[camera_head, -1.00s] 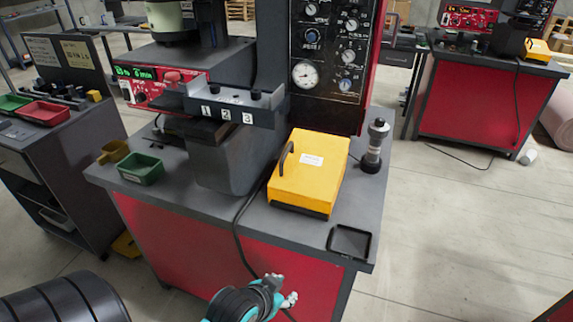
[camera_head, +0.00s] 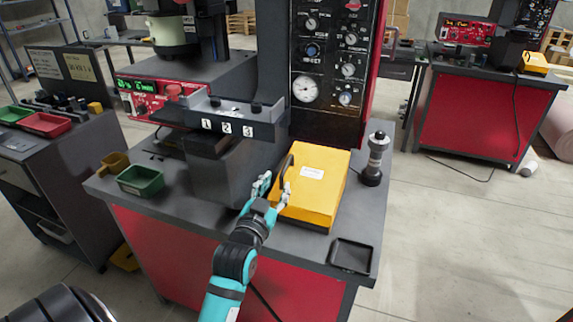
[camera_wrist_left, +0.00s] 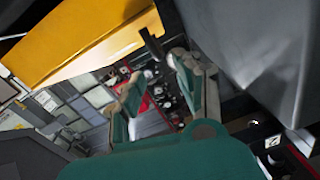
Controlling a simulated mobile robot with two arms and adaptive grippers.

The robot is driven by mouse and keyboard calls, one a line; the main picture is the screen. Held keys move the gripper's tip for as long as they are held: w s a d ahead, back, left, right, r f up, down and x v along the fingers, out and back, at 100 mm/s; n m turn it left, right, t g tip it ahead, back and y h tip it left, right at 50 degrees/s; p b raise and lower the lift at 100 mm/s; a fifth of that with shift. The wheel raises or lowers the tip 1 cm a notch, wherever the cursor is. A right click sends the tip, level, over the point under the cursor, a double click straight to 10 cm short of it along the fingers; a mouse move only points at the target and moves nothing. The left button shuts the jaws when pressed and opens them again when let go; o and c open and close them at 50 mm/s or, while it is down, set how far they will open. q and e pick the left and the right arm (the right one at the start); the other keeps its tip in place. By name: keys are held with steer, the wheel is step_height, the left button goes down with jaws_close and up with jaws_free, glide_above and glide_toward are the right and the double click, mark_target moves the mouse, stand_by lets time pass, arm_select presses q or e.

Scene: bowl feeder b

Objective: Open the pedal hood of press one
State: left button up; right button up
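The yellow pedal hood (camera_head: 316,180) sits closed on the grey bench of the press, with a black handle (camera_head: 286,172) on its left side. In the left wrist view the hood (camera_wrist_left: 75,40) fills the upper left and the dark handle (camera_wrist_left: 151,44) shows just beyond the fingertips. My left gripper (camera_head: 275,187) is open at the hood's left side, its fingers apart near the handle. Its two fingers also show apart in the left wrist view (camera_wrist_left: 156,80). Whether they touch the handle is unclear. My right gripper is not in view.
The grey press block (camera_head: 222,170) stands close left of the gripper. A black tray (camera_head: 351,256) lies at the bench's front right. A green bin (camera_head: 140,181) is at the left.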

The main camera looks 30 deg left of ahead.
mark_target(283, 172)
arm_select(q)
steer(key=x, duration=0.9)
steer(key=shift+w, duration=0.1)
jaws_close()
